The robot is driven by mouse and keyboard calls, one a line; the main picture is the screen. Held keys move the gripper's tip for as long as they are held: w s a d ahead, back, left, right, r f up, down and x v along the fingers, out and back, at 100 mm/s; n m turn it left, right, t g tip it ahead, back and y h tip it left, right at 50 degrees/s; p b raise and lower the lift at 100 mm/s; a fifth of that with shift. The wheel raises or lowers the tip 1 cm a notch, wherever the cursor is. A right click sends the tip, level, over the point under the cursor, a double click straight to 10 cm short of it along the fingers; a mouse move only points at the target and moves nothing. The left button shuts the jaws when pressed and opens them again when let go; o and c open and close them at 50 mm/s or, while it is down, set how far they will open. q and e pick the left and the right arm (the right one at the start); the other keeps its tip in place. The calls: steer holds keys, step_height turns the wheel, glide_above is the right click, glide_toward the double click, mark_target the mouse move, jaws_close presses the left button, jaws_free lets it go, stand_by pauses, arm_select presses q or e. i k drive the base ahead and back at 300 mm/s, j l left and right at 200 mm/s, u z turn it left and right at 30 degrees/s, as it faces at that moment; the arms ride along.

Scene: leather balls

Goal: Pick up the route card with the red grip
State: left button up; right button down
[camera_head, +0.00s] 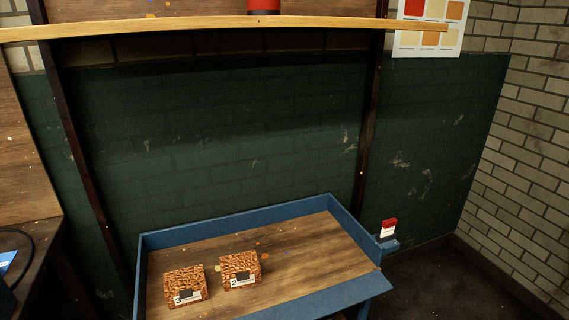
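The route card (388,234) is a small white card with a red grip (389,223) along its top. It stands roughly upright in a small blue holder (388,244) on the right outer side of a blue-rimmed wooden table. The card's lower edge is hidden by the holder. Neither of my grippers shows in the head view.
The table (310,257) has a raised blue rim. Two brown patterned blocks with white labels, one left (184,285) and one right (240,270), sit on it. A wooden shelf (200,26) crosses above. Bare floor lies right of the table.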

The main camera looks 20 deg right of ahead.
mark_target(389, 225)
steer(key=z, duration=1.25)
